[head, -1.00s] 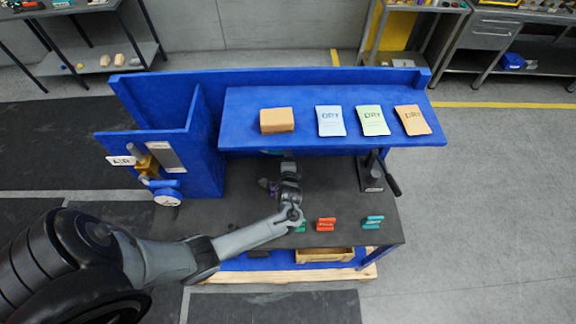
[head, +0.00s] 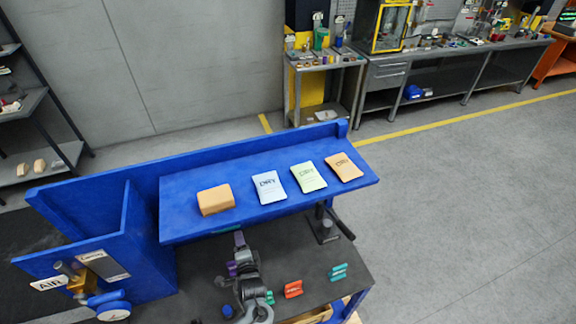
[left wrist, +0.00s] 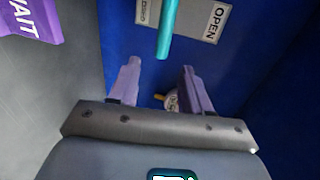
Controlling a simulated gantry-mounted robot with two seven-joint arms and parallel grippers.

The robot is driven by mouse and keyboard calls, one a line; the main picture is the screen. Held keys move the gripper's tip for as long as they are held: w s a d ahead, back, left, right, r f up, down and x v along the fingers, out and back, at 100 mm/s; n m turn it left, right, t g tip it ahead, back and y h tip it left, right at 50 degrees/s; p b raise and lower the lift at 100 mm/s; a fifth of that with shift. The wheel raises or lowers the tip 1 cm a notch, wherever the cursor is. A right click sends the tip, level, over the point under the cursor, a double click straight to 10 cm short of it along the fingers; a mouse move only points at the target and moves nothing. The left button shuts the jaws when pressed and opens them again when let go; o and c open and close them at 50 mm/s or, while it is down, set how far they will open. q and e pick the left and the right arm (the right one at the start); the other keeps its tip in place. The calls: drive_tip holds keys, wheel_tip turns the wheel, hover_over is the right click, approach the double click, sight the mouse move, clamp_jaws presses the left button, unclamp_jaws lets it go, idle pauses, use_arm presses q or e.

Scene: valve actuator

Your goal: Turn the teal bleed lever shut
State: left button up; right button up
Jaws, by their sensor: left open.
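The teal bleed lever (left wrist: 167,28) shows in the left wrist view as a teal bar coming down from the top edge. Its lower end appears in line with the gap between my left fingertips; I cannot tell its depth. My left gripper (left wrist: 159,68) is open, with two purple fingers apart and nothing gripped. Behind the lever is a pale plate (left wrist: 205,18) marked OPEN on a blue panel. In the head view my left gripper (head: 239,243) is over the bench near the shelf's front edge. My right gripper is not in view.
A purple WAIT tag (left wrist: 30,18) is close at the upper left of the wrist view. The blue shelf (head: 183,188) holds a tan block and several packets. A black-handled device (head: 322,226) stands to the right. Red (head: 293,289) and teal (head: 338,271) pieces lie on the bench.

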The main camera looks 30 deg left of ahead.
use_arm(q)
drive_tip(key=s+d+f+h+p, duration=0.1)
drive_tip(key=s+f+h+p, duration=0.15)
drive_tip(key=s, duration=0.75)
drive_tip(key=s+d+r+n+g+h+p, duration=0.1)
drive_tip(key=s+d+r+n+g+h, duration=0.2)
drive_tip(key=s+d+r, duration=0.3)
drive_tip(key=s+d+r+n+g+h+p, duration=0.1)
drive_tip(key=s+d+r+n+g+h, duration=0.2)
drive_tip(key=d+r, duration=0.7)
drive_tip(key=s+r+h, duration=0.1)
drive_tip(key=s+h, duration=0.1)
drive_tip(key=h, duration=0.1)
drive_tip(key=shift+s+d, duration=0.15)
drive_tip(key=shift+s, duration=0.2)
